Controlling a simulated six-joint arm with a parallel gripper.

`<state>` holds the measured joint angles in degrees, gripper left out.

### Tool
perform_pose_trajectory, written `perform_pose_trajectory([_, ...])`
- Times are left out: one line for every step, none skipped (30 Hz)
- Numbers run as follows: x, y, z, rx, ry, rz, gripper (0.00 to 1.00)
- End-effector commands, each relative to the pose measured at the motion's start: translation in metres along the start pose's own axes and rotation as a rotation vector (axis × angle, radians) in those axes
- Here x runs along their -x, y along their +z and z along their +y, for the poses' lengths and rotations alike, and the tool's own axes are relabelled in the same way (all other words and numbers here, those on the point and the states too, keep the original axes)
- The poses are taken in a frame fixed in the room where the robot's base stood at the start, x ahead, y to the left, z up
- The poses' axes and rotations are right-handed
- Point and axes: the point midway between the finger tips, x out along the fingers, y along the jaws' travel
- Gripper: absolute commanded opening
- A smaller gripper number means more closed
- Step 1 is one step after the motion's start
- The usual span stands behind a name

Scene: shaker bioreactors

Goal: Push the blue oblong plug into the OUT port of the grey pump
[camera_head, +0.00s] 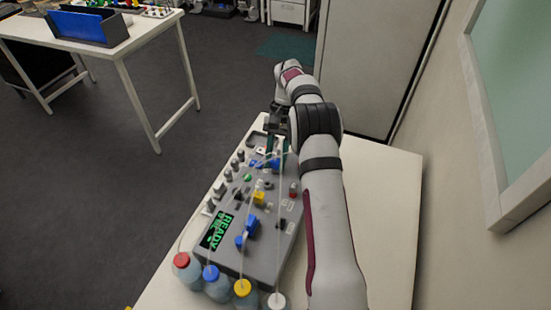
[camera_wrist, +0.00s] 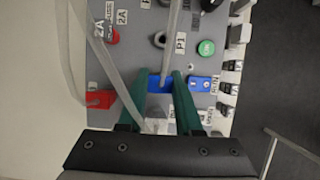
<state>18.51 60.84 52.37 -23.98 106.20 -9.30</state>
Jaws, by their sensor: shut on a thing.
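In the wrist view my gripper (camera_wrist: 161,80) has its two green fingers closed on a blue piece (camera_wrist: 160,83), which looks like the blue oblong plug. It is over the grey panel, close to a blue block (camera_wrist: 203,84); I cannot tell whether they touch. In the head view my gripper (camera_head: 277,153) is at the far end of the grey device (camera_head: 262,262), with blue (camera_head: 273,163) at its fingertips.
Translucent tubes cross the panel and pass near the fingers. A red block (camera_wrist: 99,99) and a green button (camera_wrist: 206,47) flank the work area. Bottles with coloured caps (camera_head: 242,288) stand at the device's near edge. The white table (camera_head: 385,200) is bare at right.

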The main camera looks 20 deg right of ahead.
Motion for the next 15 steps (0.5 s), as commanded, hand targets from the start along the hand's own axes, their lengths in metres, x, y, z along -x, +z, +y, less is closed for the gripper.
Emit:
perform_pose_trajectory([-0.001, -0.0003, 0.0001, 0.0, 0.001, -0.001, 0.0])
perform_pose_trajectory([-0.0015, -0.0005, 0.0001, 0.0, 0.001, 0.0, 0.0])
perform_pose_trajectory([-0.0018, -0.0007, 0.0001, 0.0, 0.001, 0.0, 0.0])
perform_pose_trajectory([-0.0017, -0.0006, 0.0001, 0.0, 0.001, 0.0, 0.0])
perform_pose_trajectory([-0.0016, -0.0006, 0.0001, 0.0, 0.0, 0.0, 0.0])
perform_pose_trajectory([-0.0016, -0.0006, 0.0001, 0.0, 0.0, 0.0, 0.35])
perform_pose_trajectory([-0.0016, -0.0006, 0.0001, 0.0, 0.0, 0.0, 0.41])
perform_pose_trajectory([-0.0015, -0.0006, 0.0001, 0.0, 0.0, 0.0, 0.46])
perform_pose_trajectory([-0.0015, -0.0006, 0.0001, 0.0, 0.0, 0.0, 0.53])
perform_pose_trajectory([-0.0015, -0.0005, 0.0001, 0.0, 0.0, 0.0, 0.59])
perform_pose_trajectory([-0.0014, -0.0005, 0.0001, 0.0, 0.0, 0.0, 0.64])
perform_pose_trajectory([-0.0014, -0.0005, 0.0001, 0.0, 0.0, 0.0, 0.69])
perform_pose_trajectory([-0.0014, -0.0005, 0.0001, 0.0, 0.0, 0.0, 0.69])
perform_pose_trajectory([-0.0014, -0.0005, 0.0, 0.0, 0.0, 0.0, 0.69])
perform_pose_trajectory([-0.0014, -0.0005, 0.0, 0.0, 0.0, 0.0, 0.69])
